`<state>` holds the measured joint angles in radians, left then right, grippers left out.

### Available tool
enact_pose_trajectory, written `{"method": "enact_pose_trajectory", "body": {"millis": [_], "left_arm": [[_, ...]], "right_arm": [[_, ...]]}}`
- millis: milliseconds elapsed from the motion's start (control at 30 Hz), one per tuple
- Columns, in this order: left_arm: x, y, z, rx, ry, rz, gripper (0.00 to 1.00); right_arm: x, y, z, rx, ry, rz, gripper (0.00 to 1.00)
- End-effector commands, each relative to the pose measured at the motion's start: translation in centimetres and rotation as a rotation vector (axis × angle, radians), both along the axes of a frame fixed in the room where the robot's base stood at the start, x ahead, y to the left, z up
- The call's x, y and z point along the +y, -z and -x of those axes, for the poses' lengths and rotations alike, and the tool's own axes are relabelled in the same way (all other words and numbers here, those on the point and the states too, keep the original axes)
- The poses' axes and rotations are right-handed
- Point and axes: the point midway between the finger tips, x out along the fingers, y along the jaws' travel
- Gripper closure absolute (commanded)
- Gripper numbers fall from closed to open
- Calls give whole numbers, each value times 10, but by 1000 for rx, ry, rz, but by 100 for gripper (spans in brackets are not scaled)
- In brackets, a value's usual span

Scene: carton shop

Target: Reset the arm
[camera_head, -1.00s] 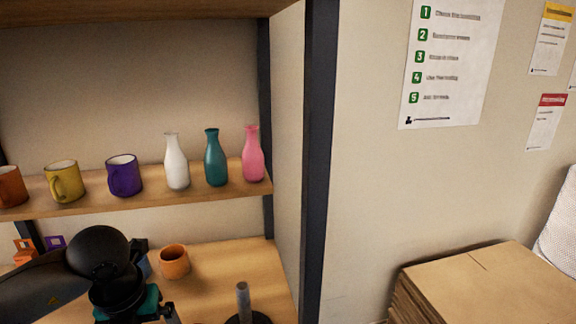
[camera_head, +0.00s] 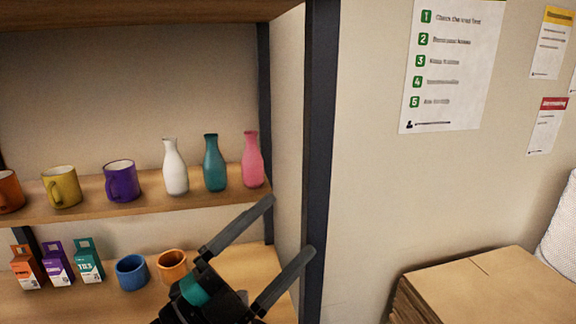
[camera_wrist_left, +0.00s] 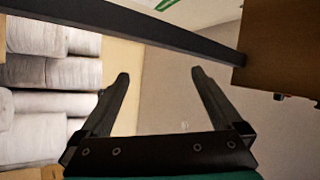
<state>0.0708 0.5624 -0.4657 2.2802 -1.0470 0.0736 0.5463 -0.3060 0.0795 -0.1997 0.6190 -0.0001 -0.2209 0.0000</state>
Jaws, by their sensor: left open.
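My left gripper (camera_head: 290,228) is at the lower middle of the head view, in front of the shelf's right end. Its two long dark fingers point up and to the right, spread wide with nothing between them. In the left wrist view the same gripper (camera_wrist_left: 160,75) shows both fingers apart and empty, with a plain surface beyond them. My right gripper is not in view.
The upper shelf (camera_head: 95,208) holds mugs and white, teal and pink bottles (camera_head: 252,163). Below stand small cartons (camera_head: 88,264), a blue cup (camera_head: 131,273) and an orange cup (camera_head: 172,265). A dark post (camera_head: 321,140) is close to my fingers. Flat cardboard (camera_head: 490,285) lies at right.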

Motion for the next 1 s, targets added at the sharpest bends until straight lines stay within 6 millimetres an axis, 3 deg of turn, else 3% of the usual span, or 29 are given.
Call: {"method": "enact_pose_trajectory", "body": {"millis": [167,300,433,600,700,833,1000], "left_arm": [[64,24,-33,260,-301,256,0],[112,76,-42,519,-529,380,0],[146,142,-27,803,-718,439,0],[167,230,25,1205,-903,440,0],[167,268,63,1416,-964,410,0],[161,301,112,1654,-1000,360,0],[148,327,174,1926,-1000,276,0]], "right_arm": [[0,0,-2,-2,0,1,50],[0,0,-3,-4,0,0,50],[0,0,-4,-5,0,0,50],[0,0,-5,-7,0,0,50],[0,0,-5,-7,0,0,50],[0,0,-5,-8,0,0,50],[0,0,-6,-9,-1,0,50]]}}
